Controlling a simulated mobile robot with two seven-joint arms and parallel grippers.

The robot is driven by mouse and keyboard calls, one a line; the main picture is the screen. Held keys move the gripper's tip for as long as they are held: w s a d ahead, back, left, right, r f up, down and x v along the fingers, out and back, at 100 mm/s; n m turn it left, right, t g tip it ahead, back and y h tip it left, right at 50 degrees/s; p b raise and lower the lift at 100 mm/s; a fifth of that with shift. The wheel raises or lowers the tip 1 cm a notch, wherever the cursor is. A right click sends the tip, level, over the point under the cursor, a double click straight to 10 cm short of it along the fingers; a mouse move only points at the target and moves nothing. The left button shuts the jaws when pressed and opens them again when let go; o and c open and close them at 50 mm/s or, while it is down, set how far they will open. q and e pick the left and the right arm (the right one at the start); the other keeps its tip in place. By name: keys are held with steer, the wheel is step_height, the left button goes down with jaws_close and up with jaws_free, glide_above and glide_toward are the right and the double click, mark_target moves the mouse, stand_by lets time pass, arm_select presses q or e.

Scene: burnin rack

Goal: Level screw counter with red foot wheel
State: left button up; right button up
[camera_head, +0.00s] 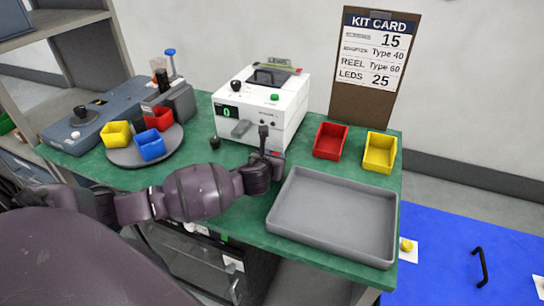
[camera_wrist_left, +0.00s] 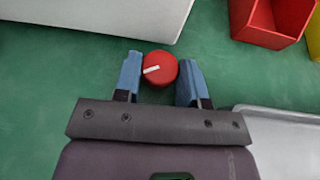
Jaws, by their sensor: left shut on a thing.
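The white screw counter (camera_head: 258,118) stands on the green counter top, with a display reading 0 and a green button on top. Its white side also shows at the top of the left wrist view (camera_wrist_left: 100,12). The red foot wheel (camera_wrist_left: 159,68) with a white mark lies between the two blue fingers of my left gripper (camera_wrist_left: 160,80), at the machine's lower right corner. My left gripper (camera_head: 277,155) is shut on the wheel; in the head view the arm mostly hides it. My right gripper is not in view.
A grey tray (camera_head: 335,254) lies close to the right of my left gripper. A red bin (camera_head: 331,140) and a yellow bin (camera_head: 380,152) stand behind it. A round turntable (camera_head: 118,157) with several bins is at left. A kit card (camera_head: 374,50) stands at the back.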

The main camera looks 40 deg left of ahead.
arm_select(q)
steer(key=shift+f, duration=0.15)
steer(key=o, duration=0.6)
steer(key=shift+o, duration=0.2)
steer(key=shift+s, duration=0.25)
steer(key=p+v, duration=0.2)
steer(key=v, duration=0.7)
steer(key=shift+r, duration=0.2)
steer(key=shift+s+d+r, duration=0.15)
steer(key=shift+s+r, duration=0.1)
steer(key=shift+s, duration=0.35)
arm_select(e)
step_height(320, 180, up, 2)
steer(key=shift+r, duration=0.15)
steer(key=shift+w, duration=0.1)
